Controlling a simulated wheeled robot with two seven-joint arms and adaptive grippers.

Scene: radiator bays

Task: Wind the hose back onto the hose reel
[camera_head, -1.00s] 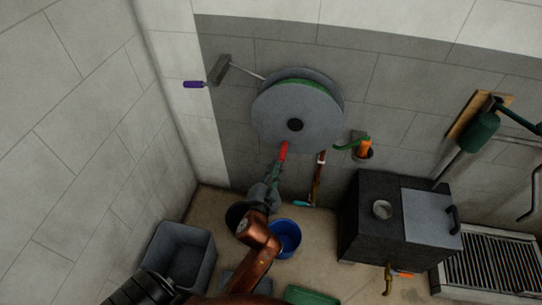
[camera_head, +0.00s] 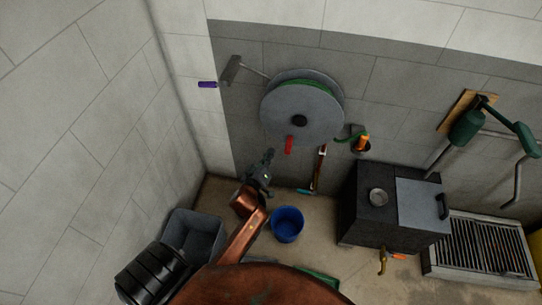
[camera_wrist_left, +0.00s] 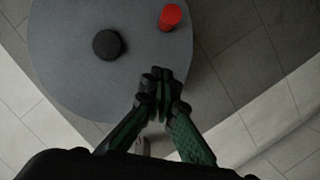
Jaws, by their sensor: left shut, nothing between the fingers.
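The hose reel (camera_head: 285,113) is a grey disc on the wall with a dark hub, and a little green hose shows at its rim. Its red crank handle (camera_head: 289,145) stands out low on the disc. The green hose end (camera_head: 345,138) shows to the right, by an orange nozzle (camera_head: 362,143). My left gripper (camera_head: 270,154) is just below and left of the red handle, apart from it. In the left wrist view my left gripper (camera_wrist_left: 160,74) is shut and empty, with the red handle (camera_wrist_left: 171,17) beyond its tips. My right gripper is not in view.
A blue bucket (camera_head: 287,226) and a grey tub (camera_head: 207,232) stand on the floor below. A black box unit (camera_head: 376,206) and a floor grate (camera_head: 484,246) are at the right.

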